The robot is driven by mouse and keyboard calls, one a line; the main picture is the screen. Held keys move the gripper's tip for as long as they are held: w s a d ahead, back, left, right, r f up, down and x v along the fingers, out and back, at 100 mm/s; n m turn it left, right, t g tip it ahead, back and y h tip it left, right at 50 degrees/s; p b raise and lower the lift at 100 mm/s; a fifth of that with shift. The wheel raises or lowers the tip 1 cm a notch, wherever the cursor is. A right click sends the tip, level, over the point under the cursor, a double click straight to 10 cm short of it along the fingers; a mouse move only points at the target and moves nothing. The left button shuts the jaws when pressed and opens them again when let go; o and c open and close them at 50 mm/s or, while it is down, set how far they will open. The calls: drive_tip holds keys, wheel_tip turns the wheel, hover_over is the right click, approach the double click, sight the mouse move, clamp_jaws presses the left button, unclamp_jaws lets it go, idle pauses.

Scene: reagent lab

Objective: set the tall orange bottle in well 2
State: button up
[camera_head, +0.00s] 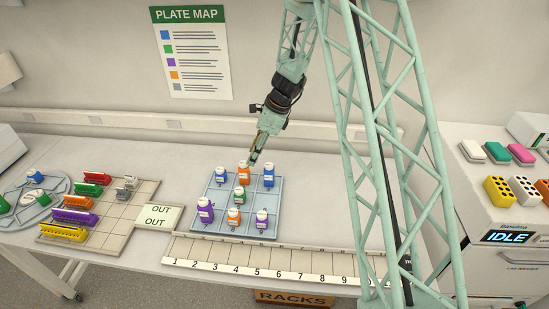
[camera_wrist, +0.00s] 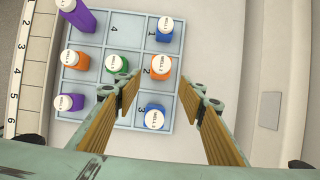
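A tall orange bottle with a white cap (camera_head: 244,174) stands upright in the middle cell of the back row of a blue-grey gridded tray (camera_head: 222,229). In the wrist view this orange bottle (camera_wrist: 159,71) stands in the cell with the printed 2 beside it. A shorter orange bottle (camera_head: 233,219) stands in the front row's middle cell; it also shows in the wrist view (camera_wrist: 74,66). My gripper (camera_head: 253,161) is just above and right of the tall bottle's cap. In the wrist view my gripper (camera_wrist: 163,92) has its fingers wide apart, with nothing held between them.
Blue bottles (camera_head: 221,179) (camera_head: 269,180) flank the tall orange one. A green bottle (camera_head: 242,197) is in front of it; two purple bottles (camera_head: 205,214) (camera_head: 262,222) stand in the front corners. A numbered strip (camera_head: 275,261) runs before the tray. Coloured racks (camera_head: 73,217) lie left.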

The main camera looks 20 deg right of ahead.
drive_tip(key=s+a+r+n, duration=0.2)
drive_tip(key=s+r+n, duration=0.2)
drive_tip(key=s+r, duration=0.45)
drive_tip(key=s+a+r+n+h, duration=0.1)
drive_tip(key=s+a+r+n, duration=0.4)
drive_tip(key=r, duration=0.7)
drive_tip(key=s+r+n, duration=0.3)
drive_tip(key=s+r, duration=0.5)
drive_tip(key=r, duration=0.2)
drive_tip(key=s+d+r+n+h, duration=0.1)
drive_tip(key=s+n, duration=0.3)
drive_tip(key=s, duration=0.7)
drive_tip(key=s+d+r+n+t+h, duration=0.1)
drive_tip(key=s+r+n, duration=0.2)
drive_tip(key=s, duration=0.8)
drive_tip(key=s+d+r+n+t, duration=0.1)
drive_tip(key=s+r+n, duration=0.3)
drive_tip(key=s, duration=0.7)
drive_tip(key=shift+r+n+h, duration=0.15)
drive_tip(key=shift+n+h, duration=0.15)
drive_tip(key=shift+h, duration=0.1)
drive_tip(key=shift+w, duration=0.15)
